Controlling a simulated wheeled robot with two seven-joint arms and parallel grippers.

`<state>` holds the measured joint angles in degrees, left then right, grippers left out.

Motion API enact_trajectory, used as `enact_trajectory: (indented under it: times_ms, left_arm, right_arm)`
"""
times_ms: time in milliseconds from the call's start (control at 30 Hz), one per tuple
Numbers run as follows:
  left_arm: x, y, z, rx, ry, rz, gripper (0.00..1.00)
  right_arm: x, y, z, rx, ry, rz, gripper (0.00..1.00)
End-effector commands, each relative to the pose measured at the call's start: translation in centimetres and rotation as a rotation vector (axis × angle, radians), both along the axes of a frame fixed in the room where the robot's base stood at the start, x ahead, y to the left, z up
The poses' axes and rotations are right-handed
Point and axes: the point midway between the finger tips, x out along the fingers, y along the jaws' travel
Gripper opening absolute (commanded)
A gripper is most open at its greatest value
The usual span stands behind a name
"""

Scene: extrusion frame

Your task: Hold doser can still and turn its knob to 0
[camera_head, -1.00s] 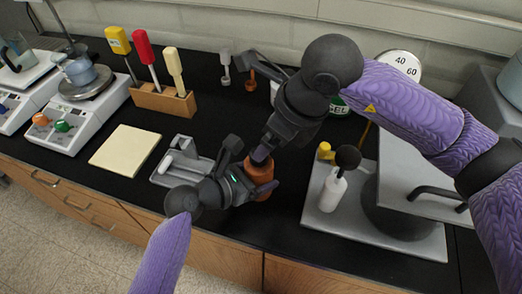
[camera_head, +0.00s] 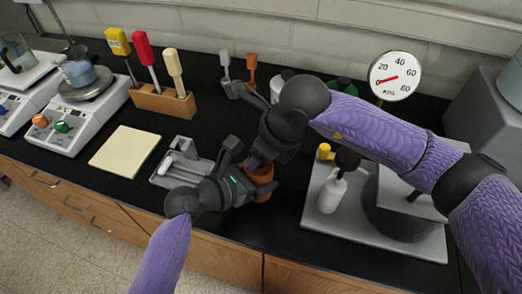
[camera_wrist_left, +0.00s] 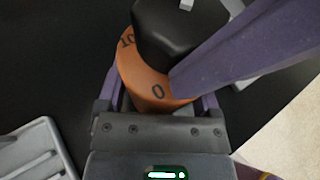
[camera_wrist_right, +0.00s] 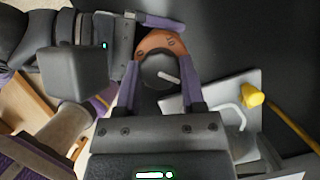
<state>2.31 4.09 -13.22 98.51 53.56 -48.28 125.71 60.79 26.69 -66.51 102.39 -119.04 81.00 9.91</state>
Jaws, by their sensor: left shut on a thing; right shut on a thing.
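The doser can (camera_head: 264,177) is an orange cylinder standing on the black bench in front of me. Its top carries a black knob with a light pointer (camera_wrist_right: 168,76), and the rim shows the numbers 10 and 0 in the left wrist view (camera_wrist_left: 157,88). My left gripper (camera_head: 252,184) is shut around the can's orange body from the left. My right gripper (camera_wrist_right: 160,85) comes down from above and is shut on the black knob (camera_wrist_left: 180,30). In the left wrist view, a right finger covers part of the rim beside the 0.
A gauge (camera_head: 396,76) stands behind. A wooden rack (camera_head: 163,103) holds several screwdrivers.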

Motion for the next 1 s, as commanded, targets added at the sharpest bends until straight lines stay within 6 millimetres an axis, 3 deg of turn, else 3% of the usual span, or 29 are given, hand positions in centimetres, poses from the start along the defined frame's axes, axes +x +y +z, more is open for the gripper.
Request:
enact_trajectory:
  times_ms: [467,1000]
  left_arm:
    - [-0.02,0.03,-0.06,0.002,0.001,0.000,0.15]
    - [-0.03,0.05,-0.08,0.002,0.001,0.000,0.15]
  right_arm:
    - [0.17,-0.14,0.05,-0.003,-0.002,0.107,0.00]
    - [0.44,-0.19,0.04,-0.002,0.000,0.594,0.00]
